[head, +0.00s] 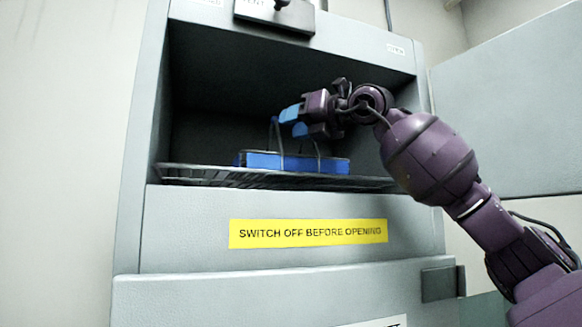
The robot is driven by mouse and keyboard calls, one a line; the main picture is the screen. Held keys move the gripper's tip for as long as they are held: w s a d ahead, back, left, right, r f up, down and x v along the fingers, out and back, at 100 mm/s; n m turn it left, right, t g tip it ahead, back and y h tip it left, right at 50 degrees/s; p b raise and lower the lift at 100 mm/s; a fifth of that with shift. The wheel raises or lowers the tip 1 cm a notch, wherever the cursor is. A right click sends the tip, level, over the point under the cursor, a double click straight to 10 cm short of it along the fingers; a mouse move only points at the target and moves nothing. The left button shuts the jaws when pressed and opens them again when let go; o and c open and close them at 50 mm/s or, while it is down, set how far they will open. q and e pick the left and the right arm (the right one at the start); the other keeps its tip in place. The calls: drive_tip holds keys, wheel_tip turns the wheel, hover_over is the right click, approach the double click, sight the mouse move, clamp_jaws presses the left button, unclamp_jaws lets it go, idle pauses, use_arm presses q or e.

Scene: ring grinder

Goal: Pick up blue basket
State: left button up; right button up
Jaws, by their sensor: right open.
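The blue basket (262,161) sits on a wire rack inside the open chamber of the grey machine. It is a low blue tray with a thin metal handle rising above it. My right gripper (291,122), with blue fingertips on a purple arm, reaches in from the right. It is open, just above the basket and close to the upper part of the handle. I cannot tell whether the fingers touch the handle. My left gripper is not in view.
The wire rack (190,176) spans the chamber floor. The machine's door (510,130) stands open at the right. A yellow warning label (308,233) is on the front below the opening. The chamber's left side is empty.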

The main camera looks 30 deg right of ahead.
sight(277, 129)
drive_tip(key=x, duration=0.2)
drive_tip(key=p+x, duration=0.1)
drive_tip(key=x, duration=0.2)
drive_tip(key=shift+f+p, duration=0.2)
drive_tip(key=shift+p, duration=0.1)
drive_tip(key=shift+s, duration=0.1)
drive_tip(key=shift+c, duration=0.9)
drive_tip(key=c, duration=0.5)
drive_tip(key=shift+f, duration=0.1)
clamp_jaws()
